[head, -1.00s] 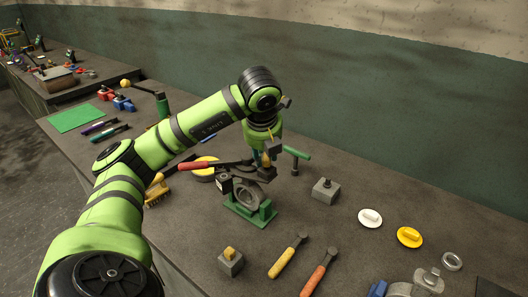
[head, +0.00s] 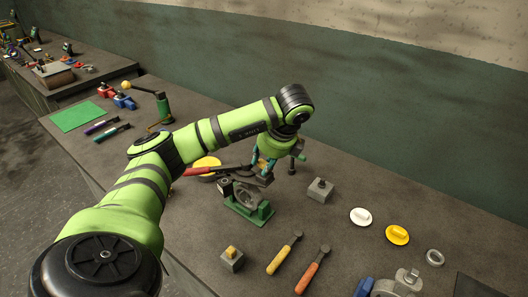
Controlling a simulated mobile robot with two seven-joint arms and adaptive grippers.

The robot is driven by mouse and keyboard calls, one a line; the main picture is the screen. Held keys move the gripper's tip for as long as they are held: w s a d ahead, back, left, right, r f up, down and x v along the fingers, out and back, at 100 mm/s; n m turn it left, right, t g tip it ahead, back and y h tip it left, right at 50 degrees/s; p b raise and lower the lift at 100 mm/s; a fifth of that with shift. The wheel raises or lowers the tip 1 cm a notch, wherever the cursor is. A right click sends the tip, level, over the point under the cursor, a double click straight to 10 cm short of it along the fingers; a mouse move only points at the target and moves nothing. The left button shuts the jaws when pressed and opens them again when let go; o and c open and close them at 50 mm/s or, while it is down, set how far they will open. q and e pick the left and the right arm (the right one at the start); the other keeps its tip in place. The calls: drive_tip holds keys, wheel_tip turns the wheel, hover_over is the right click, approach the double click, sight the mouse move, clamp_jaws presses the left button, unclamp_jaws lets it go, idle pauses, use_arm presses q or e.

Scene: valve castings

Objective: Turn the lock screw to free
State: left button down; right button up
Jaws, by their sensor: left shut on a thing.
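A dark grey valve casting (head: 245,194) stands on a green base (head: 250,213) in the middle of the bench. A lever with a red handle (head: 198,171) reaches out to the left from its top. My left gripper (head: 262,168) comes down over the top of the casting, with its teal fingers closed around a small yellowish piece, which looks like the lock screw's head. The fingers and wrist cover most of the screw, so I cannot tell how far it is turned. My right gripper is out of view.
A block with a yellow top (head: 231,259) and two screwdriver-like tools (head: 284,254) lie in front. White (head: 361,217) and yellow (head: 397,235) discs lie further right. A yellow round thing sits behind the lever.

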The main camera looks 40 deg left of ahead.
use_arm(q)
drive_tip(key=shift+d+f+n+g+p, duration=0.15)
drive_tip(key=shift+f+n+g+p, duration=0.2)
drive_tip(key=shift+n+p, duration=0.3)
drive_tip(key=shift+s, duration=0.1)
drive_tip(key=c, duration=0.9)
unclamp_jaws()
drive_tip(key=shift+r, duration=0.15)
drive_tip(key=shift+w+r, duration=0.2)
drive_tip(key=shift+r, duration=0.25)
drive_tip(key=v, duration=1.1)
